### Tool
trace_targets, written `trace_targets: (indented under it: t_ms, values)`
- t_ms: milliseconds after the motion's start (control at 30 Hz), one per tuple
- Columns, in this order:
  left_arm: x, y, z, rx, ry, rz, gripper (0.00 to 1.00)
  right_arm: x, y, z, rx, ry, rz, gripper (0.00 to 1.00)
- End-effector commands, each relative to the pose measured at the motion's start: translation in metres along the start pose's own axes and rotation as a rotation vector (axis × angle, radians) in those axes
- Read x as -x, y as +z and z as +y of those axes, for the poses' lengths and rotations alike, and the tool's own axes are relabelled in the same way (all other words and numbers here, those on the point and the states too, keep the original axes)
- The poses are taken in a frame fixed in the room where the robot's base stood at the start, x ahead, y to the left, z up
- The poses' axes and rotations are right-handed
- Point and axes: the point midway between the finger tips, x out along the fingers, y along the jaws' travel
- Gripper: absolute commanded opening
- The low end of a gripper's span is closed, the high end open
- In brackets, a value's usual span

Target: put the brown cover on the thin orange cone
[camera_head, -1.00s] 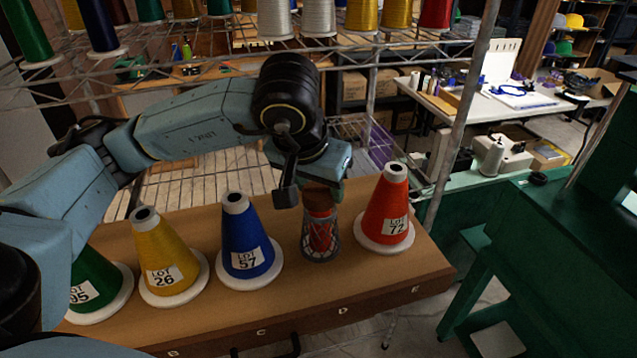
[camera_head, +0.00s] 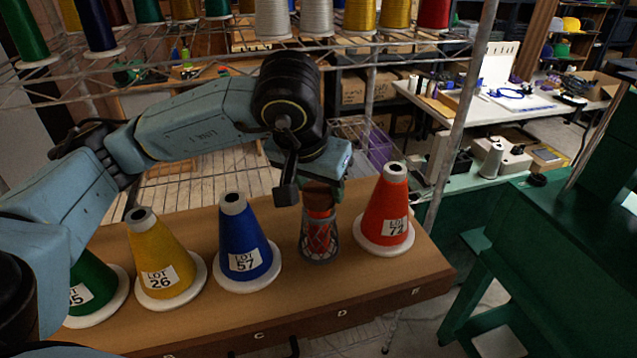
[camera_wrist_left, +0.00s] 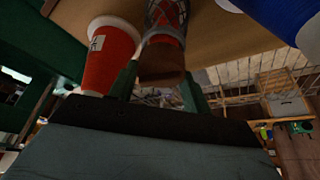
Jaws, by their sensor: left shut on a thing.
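The thin orange cone (camera_head: 320,236) stands upright on the brown board, between a blue cone and a wider red-orange cone. A grey lattice pattern surrounds its lower part; it also shows in the left wrist view (camera_wrist_left: 166,20). The brown cover (camera_head: 318,194) is at the top of the thin cone, in line with it and close to upright. It also shows in the left wrist view (camera_wrist_left: 160,65). My left gripper (camera_head: 314,187) is shut on the cover, one finger on each side. I cannot tell how far the cover sits over the tip. My right gripper is not in view.
The blue cone (camera_head: 243,245) and red-orange cone (camera_head: 389,210) stand close on either side. Yellow (camera_head: 166,255) and green (camera_head: 92,287) cones stand further left. A wire shelf with spools is behind. A green machine (camera_head: 545,255) is at the right.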

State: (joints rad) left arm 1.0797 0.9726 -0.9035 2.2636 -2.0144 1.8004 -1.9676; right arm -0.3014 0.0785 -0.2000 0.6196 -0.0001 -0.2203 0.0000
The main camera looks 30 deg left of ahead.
Motion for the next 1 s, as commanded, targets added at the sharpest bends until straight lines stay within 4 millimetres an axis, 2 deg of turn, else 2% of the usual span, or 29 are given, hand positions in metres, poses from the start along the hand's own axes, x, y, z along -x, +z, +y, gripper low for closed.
trace_targets:
  t_ms: [167,300,333,500,533,833,1000]
  values:
    - [-0.006,0.002,0.000,0.000,0.000,0.000,0.25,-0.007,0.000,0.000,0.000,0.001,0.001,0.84]
    - [-0.004,0.002,0.000,0.000,0.000,0.000,0.25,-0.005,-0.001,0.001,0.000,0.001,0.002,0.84]
    - [-0.004,0.002,0.000,0.000,0.000,0.000,0.50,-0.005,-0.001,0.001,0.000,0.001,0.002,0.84]
    - [-0.004,0.002,0.000,0.000,0.000,0.000,0.72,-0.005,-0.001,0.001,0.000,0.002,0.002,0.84]
    - [-0.004,0.002,0.000,0.000,0.000,0.000,0.74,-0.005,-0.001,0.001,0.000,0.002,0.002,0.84]
    - [-0.002,0.002,0.000,0.000,0.000,0.001,0.74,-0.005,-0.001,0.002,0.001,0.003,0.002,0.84]
    - [0.018,0.001,0.000,-0.001,0.002,0.005,0.74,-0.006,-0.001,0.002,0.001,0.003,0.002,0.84]
